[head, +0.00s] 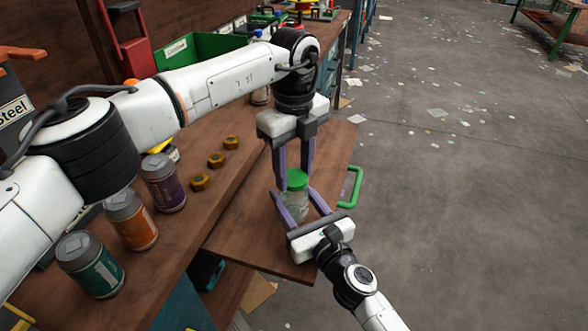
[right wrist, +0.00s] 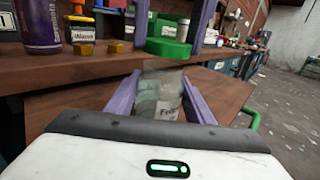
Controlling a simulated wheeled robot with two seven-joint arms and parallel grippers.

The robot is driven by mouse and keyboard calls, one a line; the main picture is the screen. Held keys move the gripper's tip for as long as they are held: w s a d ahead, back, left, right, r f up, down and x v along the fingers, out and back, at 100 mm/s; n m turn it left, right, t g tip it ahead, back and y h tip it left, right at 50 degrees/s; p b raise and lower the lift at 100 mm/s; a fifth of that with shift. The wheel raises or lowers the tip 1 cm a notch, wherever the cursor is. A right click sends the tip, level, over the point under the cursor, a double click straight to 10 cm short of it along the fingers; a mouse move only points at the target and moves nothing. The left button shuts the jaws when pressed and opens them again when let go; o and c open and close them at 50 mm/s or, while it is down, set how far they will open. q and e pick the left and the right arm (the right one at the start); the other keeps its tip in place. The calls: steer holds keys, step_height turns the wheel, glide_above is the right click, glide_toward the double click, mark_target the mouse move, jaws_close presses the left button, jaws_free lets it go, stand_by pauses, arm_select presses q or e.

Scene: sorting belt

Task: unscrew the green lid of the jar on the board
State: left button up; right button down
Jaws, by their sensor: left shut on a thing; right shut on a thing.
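The clear jar (head: 298,208) with a pale label stands upright on the wooden board (head: 240,238). Its green lid (head: 296,179) is at the top of the jar. The jar (right wrist: 161,98) and the lid (right wrist: 168,48) also show in the right wrist view; I cannot tell there whether the lid sits fully on the rim. My left gripper (head: 294,178) points down from above, shut on the lid with a finger on each side. My right gripper (head: 293,194) reaches in from the front, shut around the jar's body below the lid.
Teal, orange and purple canisters (head: 137,220) stand on the bench to the left. Several brass nuts (head: 216,160) lie between them and the board. A green handle (head: 351,187) is at the board's right edge. A green bin (head: 200,48) stands behind. Open floor lies right.

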mark_target(294, 177)
arm_select(q)
steer(key=shift+r, duration=2)
arm_select(e)
steer(key=c, duration=0.8)
jaws_free()
steer(key=shift+o, duration=0.2)
